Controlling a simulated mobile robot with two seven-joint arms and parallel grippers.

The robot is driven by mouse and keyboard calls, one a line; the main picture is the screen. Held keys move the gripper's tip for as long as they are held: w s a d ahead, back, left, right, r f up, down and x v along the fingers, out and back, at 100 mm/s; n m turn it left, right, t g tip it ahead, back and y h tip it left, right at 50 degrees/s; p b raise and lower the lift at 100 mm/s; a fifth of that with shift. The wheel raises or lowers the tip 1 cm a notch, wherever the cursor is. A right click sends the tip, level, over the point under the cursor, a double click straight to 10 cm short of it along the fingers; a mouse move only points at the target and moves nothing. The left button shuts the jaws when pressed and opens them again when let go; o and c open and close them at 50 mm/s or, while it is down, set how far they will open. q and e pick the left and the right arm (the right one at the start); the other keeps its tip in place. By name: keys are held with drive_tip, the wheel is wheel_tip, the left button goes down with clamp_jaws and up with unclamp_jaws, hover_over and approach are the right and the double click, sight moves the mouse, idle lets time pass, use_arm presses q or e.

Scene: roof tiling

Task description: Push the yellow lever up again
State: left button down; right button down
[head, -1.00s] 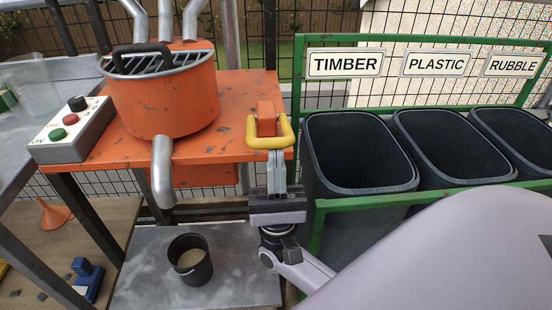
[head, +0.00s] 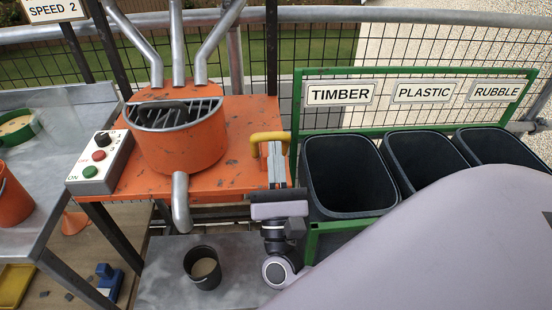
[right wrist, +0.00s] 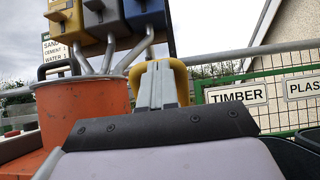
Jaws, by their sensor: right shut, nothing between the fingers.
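The yellow lever (head: 268,137) is a U-shaped handle at the right edge of the orange machine table. Its crossbar is now at the top with its side arms below. In the right wrist view the lever (right wrist: 180,70) stands as an arch behind my fingers. My right gripper (head: 273,150) is shut and empty, fingers pointing up, right in front of the lever. It also shows in the right wrist view (right wrist: 157,68). The fingers overlap the lever, and I cannot tell whether they touch it. Part of the handle and its mount are hidden. My left gripper is out of view.
The orange mixer drum (head: 180,145) with its grey spout stands left of the lever. A button box (head: 100,163) is farther left. A dark bucket (head: 203,268) stands below the spout. Green-framed bins (head: 345,175) stand close on the right.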

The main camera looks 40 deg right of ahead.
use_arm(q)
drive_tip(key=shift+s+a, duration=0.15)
use_arm(e)
drive_tip(key=shift+w+d+r+h, duration=0.2)
drive_tip(key=shift+r+h, duration=0.1)
drive_tip(key=shift+r, duration=0.25)
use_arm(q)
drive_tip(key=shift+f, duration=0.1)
